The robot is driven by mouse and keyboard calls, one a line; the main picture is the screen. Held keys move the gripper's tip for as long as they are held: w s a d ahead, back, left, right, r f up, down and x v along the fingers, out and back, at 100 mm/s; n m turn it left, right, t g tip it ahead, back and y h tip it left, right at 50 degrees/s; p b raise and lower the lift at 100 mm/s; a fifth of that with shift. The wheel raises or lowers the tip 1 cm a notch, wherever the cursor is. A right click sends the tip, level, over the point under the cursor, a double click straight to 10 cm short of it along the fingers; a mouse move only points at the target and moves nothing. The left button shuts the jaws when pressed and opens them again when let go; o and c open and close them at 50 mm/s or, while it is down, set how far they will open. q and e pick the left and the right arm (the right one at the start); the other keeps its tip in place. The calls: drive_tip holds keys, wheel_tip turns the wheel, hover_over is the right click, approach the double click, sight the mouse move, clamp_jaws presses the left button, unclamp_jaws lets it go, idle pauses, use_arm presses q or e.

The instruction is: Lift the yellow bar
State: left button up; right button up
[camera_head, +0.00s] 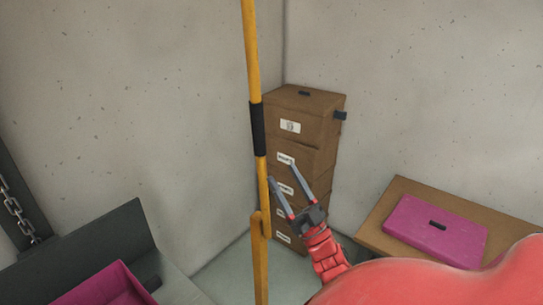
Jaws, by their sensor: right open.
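The yellow bar (251,60) stands upright near the middle of the head view, running from the top edge down to the bottom. A black sleeve (257,130) wraps its middle part, and a yellow hook-like piece (258,224) sits lower on it. My right gripper (288,182) is open, with its two grey fingers pointing up and left. One fingertip appears close to the bar, just below the black sleeve; I cannot tell whether it touches. My left gripper is not in view.
A brown drawer cabinet (322,112) with white labels stands in the corner behind my right gripper. A brown table (398,190) with a magenta lid (437,229) is at right. A dark machine (88,246) with a magenta bin (100,287) is at lower left. A chain (15,208) hangs at left.

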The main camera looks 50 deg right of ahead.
drive_tip(key=shift+b+v, duration=0.4)
drive_tip(key=shift+v, duration=1.5)
